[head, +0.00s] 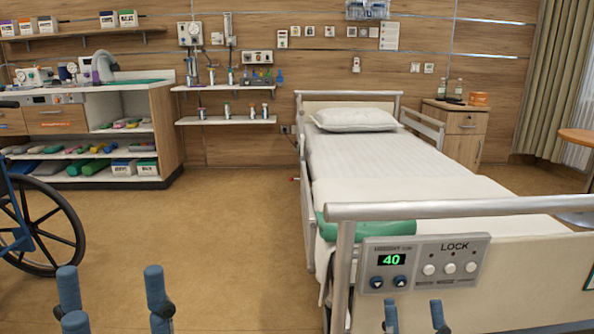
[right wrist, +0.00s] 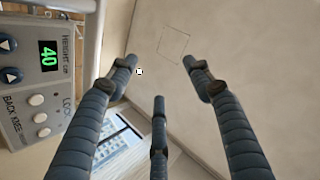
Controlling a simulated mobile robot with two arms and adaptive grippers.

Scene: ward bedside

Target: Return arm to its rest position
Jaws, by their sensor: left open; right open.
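My left gripper (head: 112,278) is at the bottom left of the head view, its blue-grey fingers spread and empty above the floor. My right gripper (head: 414,304) is at the bottom centre-right, just below the bed's control panel (head: 425,263); only its fingertips show there. In the right wrist view, my right gripper (right wrist: 160,72) has its three fingers spread with nothing between them. The control panel (right wrist: 38,85) is at the left of that view, apart from the fingers. Its green display reads 40. Most of both arms is out of view.
The bed (head: 390,165) with its metal foot rail (head: 450,207) stands close in front at the right. A wheelchair wheel (head: 42,228) is at the left edge. Shelving (head: 165,125) and a bedside cabinet (head: 463,133) are at the back. The floor (head: 220,235) left of the bed is clear.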

